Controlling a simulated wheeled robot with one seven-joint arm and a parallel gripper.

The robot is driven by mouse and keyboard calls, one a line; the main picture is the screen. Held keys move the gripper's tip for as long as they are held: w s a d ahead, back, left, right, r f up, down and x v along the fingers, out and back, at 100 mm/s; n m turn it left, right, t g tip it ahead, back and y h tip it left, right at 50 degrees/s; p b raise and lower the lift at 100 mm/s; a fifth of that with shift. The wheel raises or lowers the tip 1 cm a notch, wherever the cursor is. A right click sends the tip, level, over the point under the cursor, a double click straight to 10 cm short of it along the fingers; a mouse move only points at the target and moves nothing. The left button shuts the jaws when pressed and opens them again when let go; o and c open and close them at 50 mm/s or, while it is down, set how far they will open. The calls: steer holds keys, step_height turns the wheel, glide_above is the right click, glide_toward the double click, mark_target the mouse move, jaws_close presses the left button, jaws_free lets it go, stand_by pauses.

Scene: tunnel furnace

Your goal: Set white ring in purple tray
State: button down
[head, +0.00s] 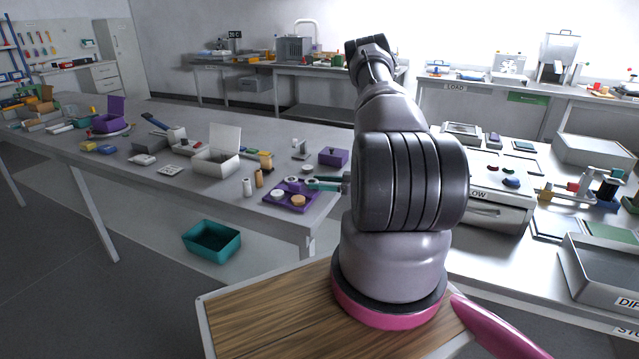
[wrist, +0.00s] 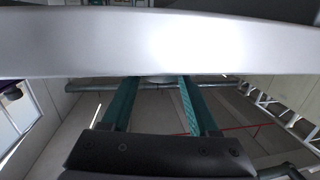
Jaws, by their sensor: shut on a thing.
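The purple tray (head: 283,206) lies near the front right corner of the long left table in the head view. It bears a white ring-like piece (head: 278,195) and a round tan piece (head: 298,200), with another pale round piece (head: 292,180) at its back. My gripper (head: 311,181) reaches in from the right with teal fingers, low over the tray's back right edge. It is shut on a small white ring (head: 308,181); whether the ring touches the tray cannot be told. In the wrist view the teal fingers (wrist: 157,88) run up behind a pale band that hides their tips.
A purple box (head: 333,157) stands just behind the tray. White and tan cylinders (head: 247,187) stand to its left, by an open white box (head: 214,162). The table edge is close in front. A teal bin (head: 212,240) is on the floor below.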

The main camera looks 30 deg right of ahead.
steer(key=shift+f, duration=0.4)
stand_by(0.6)
steer(key=shift+c, duration=0.4)
jaws_free()
steer(key=shift+o, duration=0.4)
steer(key=shift+r, duration=3.65)
